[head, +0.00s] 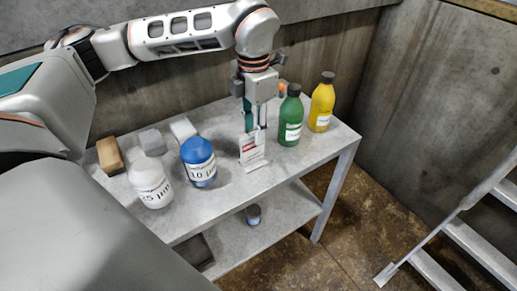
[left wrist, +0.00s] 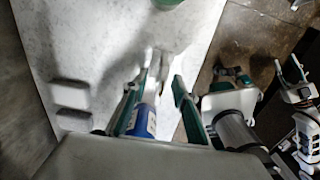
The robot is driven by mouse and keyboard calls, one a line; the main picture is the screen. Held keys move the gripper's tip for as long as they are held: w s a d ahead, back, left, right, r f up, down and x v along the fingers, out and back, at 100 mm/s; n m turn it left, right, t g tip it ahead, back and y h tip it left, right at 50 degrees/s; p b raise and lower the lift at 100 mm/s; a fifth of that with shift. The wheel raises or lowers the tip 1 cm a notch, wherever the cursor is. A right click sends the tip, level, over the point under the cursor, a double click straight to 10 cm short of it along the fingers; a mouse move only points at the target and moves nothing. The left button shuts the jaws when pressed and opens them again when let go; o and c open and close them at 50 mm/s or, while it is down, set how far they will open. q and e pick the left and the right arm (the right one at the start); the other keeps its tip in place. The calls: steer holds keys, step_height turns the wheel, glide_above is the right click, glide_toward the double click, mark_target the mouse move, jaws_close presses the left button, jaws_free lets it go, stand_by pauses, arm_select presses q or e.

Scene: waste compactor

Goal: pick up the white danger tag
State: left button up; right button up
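The white danger tag (head: 252,151) stands upright on the grey table, a white card with red and dark print and a narrow top. My left gripper (head: 255,128) points down right over it, its fingers around or just behind the tag's upper part. In the left wrist view the two fingers of my left gripper (left wrist: 164,75) are apart, with a pale narrow shape, probably the tag (left wrist: 158,64), near the tips. I cannot tell if they touch it.
The green bottle (head: 290,118) and yellow bottle (head: 321,104) stand right of the tag. The blue bottle (head: 199,163) and white bottle (head: 150,183) stand left. Small blocks (head: 152,141) lie at the back left. The table's front edge is close to the tag.

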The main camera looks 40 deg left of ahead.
mark_target(253, 161)
arm_select(q)
steer(key=shift+f, duration=0.75)
steer(key=shift+s+f+b, duration=0.2)
steer(key=shift+f+b, duration=0.15)
steer(key=shift+f, duration=0.65)
steer(key=f, duration=0.3)
steer(key=f+b, duration=0.1)
steer(key=shift+s+f, duration=0.25)
steer(key=shift+f, duration=0.15)
jaws_close()
arm_select(e)
steer(key=shift+s+a+f, duration=0.1)
steer(key=shift+a+f, duration=0.1)
steer(key=shift+f, duration=0.2)
